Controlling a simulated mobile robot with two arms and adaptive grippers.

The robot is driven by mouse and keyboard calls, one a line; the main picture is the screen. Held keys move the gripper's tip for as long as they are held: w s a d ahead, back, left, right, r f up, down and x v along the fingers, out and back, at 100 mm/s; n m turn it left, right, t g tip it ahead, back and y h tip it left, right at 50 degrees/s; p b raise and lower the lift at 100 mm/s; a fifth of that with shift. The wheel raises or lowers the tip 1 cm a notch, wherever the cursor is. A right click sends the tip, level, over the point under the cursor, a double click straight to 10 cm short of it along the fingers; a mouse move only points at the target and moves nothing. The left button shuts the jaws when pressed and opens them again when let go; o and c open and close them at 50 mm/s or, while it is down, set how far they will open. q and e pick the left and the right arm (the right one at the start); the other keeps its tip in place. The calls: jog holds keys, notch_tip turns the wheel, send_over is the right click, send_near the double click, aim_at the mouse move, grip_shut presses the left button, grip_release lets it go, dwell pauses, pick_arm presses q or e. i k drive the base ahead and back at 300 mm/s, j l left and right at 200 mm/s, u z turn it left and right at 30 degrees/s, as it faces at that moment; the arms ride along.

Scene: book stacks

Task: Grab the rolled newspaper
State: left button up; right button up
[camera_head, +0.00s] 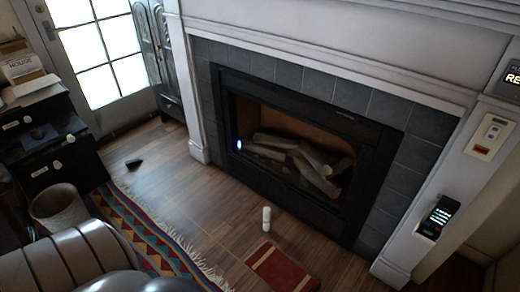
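I cannot clearly make out a rolled newspaper in the head view. A small white upright cylinder (266,218) stands on the wooden floor in front of the fireplace, just behind a red striped mat. It is too small to tell what it is. Neither my left nor my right gripper shows in this view.
A fireplace (215,130) with logs (305,160) fills the middle. A patterned rug (150,240) and a red mat (283,272) lie in front. A bin (60,212), a dark cabinet (70,165) and a ribbed grey seat (75,262) stand left. A small dark object (134,163) lies on the floor.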

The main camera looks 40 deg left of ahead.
aim_at(266, 210)
jog(key=u, duration=1.2)
